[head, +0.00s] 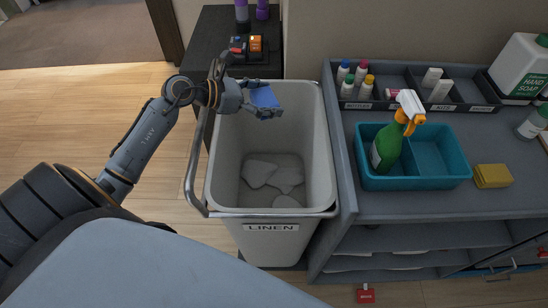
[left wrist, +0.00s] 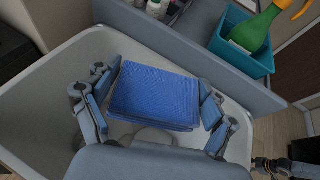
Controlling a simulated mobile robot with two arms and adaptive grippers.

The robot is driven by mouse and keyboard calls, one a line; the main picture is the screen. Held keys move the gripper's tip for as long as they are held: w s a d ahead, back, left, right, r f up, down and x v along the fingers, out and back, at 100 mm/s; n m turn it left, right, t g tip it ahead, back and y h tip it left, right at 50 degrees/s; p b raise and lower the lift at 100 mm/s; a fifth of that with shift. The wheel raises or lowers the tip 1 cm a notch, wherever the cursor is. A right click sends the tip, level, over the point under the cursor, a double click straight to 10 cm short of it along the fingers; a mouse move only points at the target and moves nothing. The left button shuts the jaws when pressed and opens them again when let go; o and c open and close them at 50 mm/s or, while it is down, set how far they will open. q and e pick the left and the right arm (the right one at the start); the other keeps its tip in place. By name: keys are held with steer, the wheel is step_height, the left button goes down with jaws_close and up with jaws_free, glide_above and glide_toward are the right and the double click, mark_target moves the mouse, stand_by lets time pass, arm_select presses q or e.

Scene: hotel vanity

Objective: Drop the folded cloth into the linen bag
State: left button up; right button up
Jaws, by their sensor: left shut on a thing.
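The blue folded cloth (head: 264,97) is held by my left gripper (head: 262,99) over the far part of the open linen bag. In the left wrist view the cloth (left wrist: 155,95) lies between the two fingers of the left gripper (left wrist: 155,105), and the bag's pale inside shows beneath it. The linen bag (head: 270,228) is a pale bin with a metal rail and a "LINEN" label on its front. Several pale pieces of cloth (head: 262,172) lie on its floor. My right gripper is not seen in the head view.
A grey cart (head: 450,208) stands right of the bag, with a teal caddy (head: 432,182) holding a green spray bottle (head: 386,152). A yellow sponge (head: 493,176) and a bottle tray (head: 408,103) are on it. A dark cabinet (head: 212,40) stands behind the bag.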

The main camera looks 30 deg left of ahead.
arm_select(q)
steer(key=shift+w+a, duration=0.15)
steer(key=shift+s+f+b, duration=0.25)
steer(key=shift+f+b, duration=0.35)
steer(key=shift+f, duration=0.1)
step_height(320, 180, down, 4)
steer(key=shift+f+b, duration=0.15)
steer(key=shift+b, duration=1.1)
steer(key=o, duration=0.9)
steer(key=shift+w, duration=0.1)
